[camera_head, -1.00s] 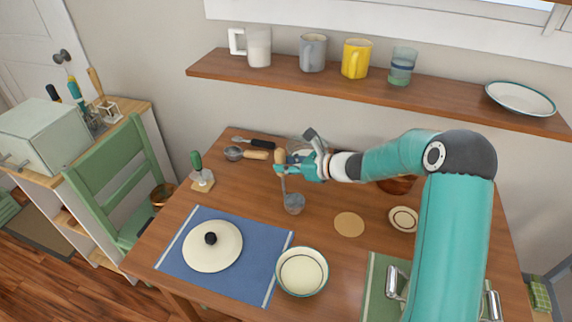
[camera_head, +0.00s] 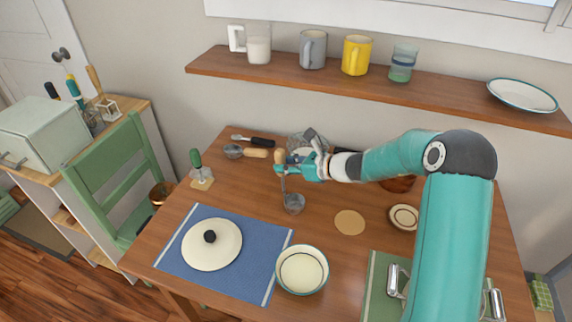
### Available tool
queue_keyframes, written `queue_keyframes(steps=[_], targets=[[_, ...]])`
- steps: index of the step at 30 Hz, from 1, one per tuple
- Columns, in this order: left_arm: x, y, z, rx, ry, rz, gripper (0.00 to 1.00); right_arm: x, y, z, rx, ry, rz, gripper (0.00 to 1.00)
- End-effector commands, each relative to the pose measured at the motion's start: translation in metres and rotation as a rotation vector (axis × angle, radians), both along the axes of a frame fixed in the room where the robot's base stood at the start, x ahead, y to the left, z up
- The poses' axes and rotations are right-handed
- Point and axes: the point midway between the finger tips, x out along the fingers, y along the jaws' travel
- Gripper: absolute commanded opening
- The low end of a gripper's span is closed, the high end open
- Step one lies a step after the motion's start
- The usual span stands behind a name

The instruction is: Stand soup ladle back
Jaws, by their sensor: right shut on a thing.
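My right gripper (camera_head: 283,170) is shut on the soup ladle near the top of its handle. The ladle hangs upright, with its wooden handle end (camera_head: 280,157) above the fingers and its grey metal bowl (camera_head: 293,204) below, over the table. I cannot tell whether the bowl touches the tabletop. A clear round vessel (camera_head: 302,141) is behind the gripper and partly hidden by it. My left gripper is not in view.
A scoop with a wooden handle (camera_head: 257,153) and a black-handled utensil (camera_head: 261,142) lie at the back left. A green-handled tool (camera_head: 197,160) stands on a small base. A cream bowl (camera_head: 302,270), pot lid (camera_head: 212,246) and round coaster (camera_head: 349,222) are in front.

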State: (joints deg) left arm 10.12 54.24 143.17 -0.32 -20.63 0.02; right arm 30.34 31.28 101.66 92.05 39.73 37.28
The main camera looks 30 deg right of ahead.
Motion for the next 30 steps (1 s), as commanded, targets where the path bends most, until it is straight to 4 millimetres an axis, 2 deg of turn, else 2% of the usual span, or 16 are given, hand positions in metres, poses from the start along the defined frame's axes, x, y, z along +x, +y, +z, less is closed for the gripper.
queue_keyframes(steps=[12,13,17,18,30], targets=[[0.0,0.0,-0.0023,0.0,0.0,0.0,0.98,0.0001,0.0,-0.0021,0.0,-0.001,0.0,0.0],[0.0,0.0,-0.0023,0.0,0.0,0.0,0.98,0.0001,0.0,-0.0021,0.0,-0.001,0.0,0.35],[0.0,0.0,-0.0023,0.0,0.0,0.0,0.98,0.0001,0.0,-0.0021,0.0,0.0,0.0,0.57],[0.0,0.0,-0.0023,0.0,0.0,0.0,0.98,0.0001,0.0,-0.0021,0.0,0.0,0.0,0.6],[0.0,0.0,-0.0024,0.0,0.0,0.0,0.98,0.0,0.0,-0.0026,0.0,0.0,0.0,0.6]])
